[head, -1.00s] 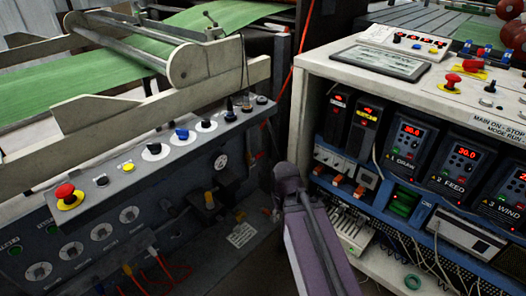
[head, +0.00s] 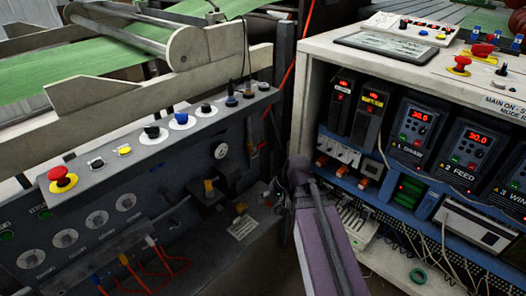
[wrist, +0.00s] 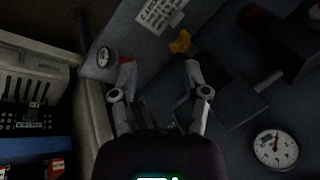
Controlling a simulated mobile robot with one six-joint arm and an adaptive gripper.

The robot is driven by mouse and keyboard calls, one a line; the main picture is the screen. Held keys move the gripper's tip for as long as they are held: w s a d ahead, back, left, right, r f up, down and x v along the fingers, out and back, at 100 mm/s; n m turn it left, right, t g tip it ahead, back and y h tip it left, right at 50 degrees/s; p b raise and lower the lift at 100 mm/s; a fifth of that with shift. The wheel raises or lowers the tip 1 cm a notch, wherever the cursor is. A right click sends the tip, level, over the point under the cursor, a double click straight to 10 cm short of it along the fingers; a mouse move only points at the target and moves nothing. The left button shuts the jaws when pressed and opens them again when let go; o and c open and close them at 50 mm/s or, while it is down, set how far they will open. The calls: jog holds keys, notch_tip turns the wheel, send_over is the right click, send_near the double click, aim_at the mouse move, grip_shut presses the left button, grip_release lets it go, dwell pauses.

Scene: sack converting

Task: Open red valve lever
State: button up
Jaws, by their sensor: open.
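A yellow knob (wrist: 181,42) is just beyond the right fingertip. In the head view my arm reaches toward the lower part of the grey machine panel (head: 110,215), and the gripper itself is not clearly visible there.
Black fittings (wrist: 240,95) stand right of my gripper. In the head view, the drive cabinet (head: 312,60) is close on my arm's right; a red emergency button (head: 62,179) is left.

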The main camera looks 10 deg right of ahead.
jog(key=w+d+m+t+y+b, duration=0.2)
jog(key=w+m+t+y+b, duration=0.3)
jog(key=w, duration=0.3)
jog(key=m+t+y+b, duration=0.1)
jog(key=m+t+b, duration=0.3)
jog(key=t+b, duration=0.25)
send_near(263, 145)
jog(key=v, duration=0.3)
jog(key=shift+s+f+t, duration=0.2)
jog(key=shift+f+t, duration=0.25)
jog(key=x, duration=1.3)
jog(key=shift+w+a, duration=0.25)
jog(key=shift+a, duration=0.1)
grip_shut()
